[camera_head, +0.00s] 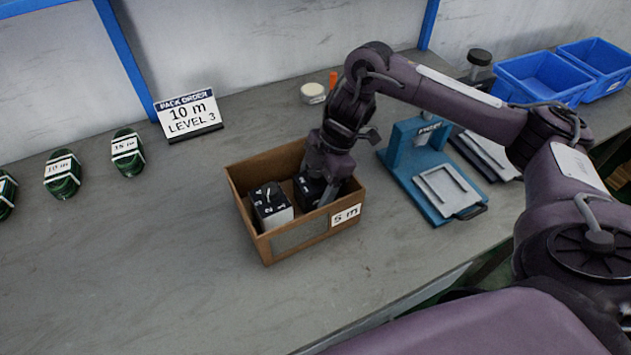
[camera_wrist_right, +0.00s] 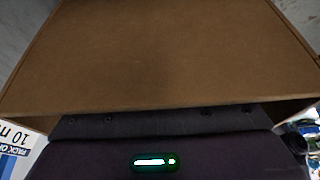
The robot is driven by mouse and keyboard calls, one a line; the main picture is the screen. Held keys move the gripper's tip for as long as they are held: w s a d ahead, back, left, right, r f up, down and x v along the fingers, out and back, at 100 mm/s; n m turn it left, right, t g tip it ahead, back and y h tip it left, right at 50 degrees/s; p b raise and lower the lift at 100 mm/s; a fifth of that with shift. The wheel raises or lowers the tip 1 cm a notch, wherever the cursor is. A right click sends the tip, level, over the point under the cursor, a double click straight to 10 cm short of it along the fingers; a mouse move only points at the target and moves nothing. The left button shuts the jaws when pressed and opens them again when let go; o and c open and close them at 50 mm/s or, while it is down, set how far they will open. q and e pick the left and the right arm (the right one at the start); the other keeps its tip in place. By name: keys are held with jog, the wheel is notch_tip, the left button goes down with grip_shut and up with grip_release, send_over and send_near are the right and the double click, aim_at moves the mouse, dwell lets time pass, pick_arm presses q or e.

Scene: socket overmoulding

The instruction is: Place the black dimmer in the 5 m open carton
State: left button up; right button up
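The open carton (camera_head: 262,247) is a brown box labelled "5 m" and stands in the middle of the bench. A block with a black dial face, white marks and a pale side (camera_head: 271,207) sits in its left part. A second black block with white marks (camera_head: 306,188), apparently the black dimmer, is low in the right part, partly hidden by my right gripper. My right gripper (camera_head: 318,190) points down inside the carton, with one finger against or close beside this block. I cannot tell whether it grips it. The right wrist view shows brown carton wall (camera_wrist_right: 160,60) and no fingertips. My left gripper is out of view.
A "PACK ORDER 10 m LEVEL 3" sign (camera_head: 188,115) stands behind left. Several green coils (camera_head: 62,174) lie at left. A blue press-like fixture (camera_head: 408,160) is close right of the carton. Blue bins (camera_head: 543,76) stand at back right. The bench front left is clear.

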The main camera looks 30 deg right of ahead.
jog(key=shift+o, duration=0.8)
jog(key=shift+r, duration=0.1)
jog(key=shift+r, duration=0.2)
jog(key=p+v, duration=0.5)
jog(key=v, duration=0.6)
jog(key=shift+d+r, duration=0.25)
jog(key=shift+r, duration=0.1)
